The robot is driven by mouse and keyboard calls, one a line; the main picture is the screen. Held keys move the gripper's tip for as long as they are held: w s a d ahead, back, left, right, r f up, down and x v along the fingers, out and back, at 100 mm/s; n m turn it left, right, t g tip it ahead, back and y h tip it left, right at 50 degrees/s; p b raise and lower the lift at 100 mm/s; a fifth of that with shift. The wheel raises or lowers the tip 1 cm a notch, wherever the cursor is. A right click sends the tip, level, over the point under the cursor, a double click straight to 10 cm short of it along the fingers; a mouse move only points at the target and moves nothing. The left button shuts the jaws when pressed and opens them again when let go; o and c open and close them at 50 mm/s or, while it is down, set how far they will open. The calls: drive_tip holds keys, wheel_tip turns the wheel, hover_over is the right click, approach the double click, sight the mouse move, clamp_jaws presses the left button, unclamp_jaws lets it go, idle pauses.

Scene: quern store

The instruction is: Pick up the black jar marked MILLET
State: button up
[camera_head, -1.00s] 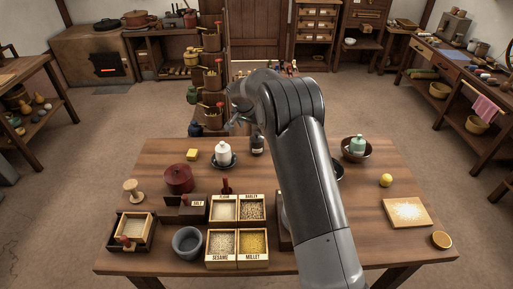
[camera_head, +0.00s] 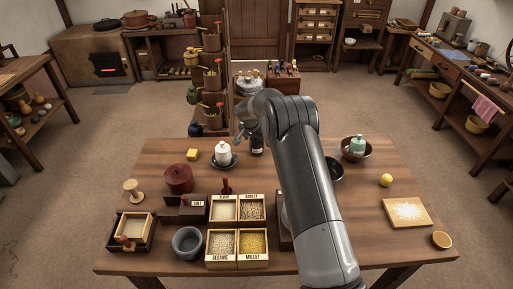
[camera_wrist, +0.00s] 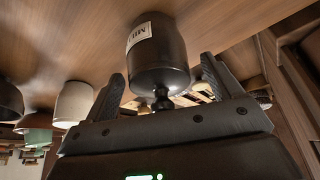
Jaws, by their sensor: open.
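The black jar (camera_head: 257,149) stands near the far edge of the wooden table, partly hidden by my arm in the head view. In the wrist view the black jar (camera_wrist: 160,58) appears upside down, with a white label whose first letters look like MIL and a dark knob on its lid. My gripper (camera_wrist: 163,68) is open, one finger on each side of the jar in that view, with visible gaps. I cannot tell how deep the jar sits between the fingers. In the head view my gripper (camera_head: 243,133) is small, just beside the jar.
A white lidded jar on a dark saucer (camera_head: 223,155) stands left of the black jar. A green jar (camera_head: 357,146) in a brown bowl is to the right. Grain boxes (camera_head: 238,228), a grey bowl (camera_head: 187,243) and a red pot (camera_head: 178,179) fill the near left.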

drive_tip(key=c, duration=1.3)
drive_tip(key=shift+r, duration=0.1)
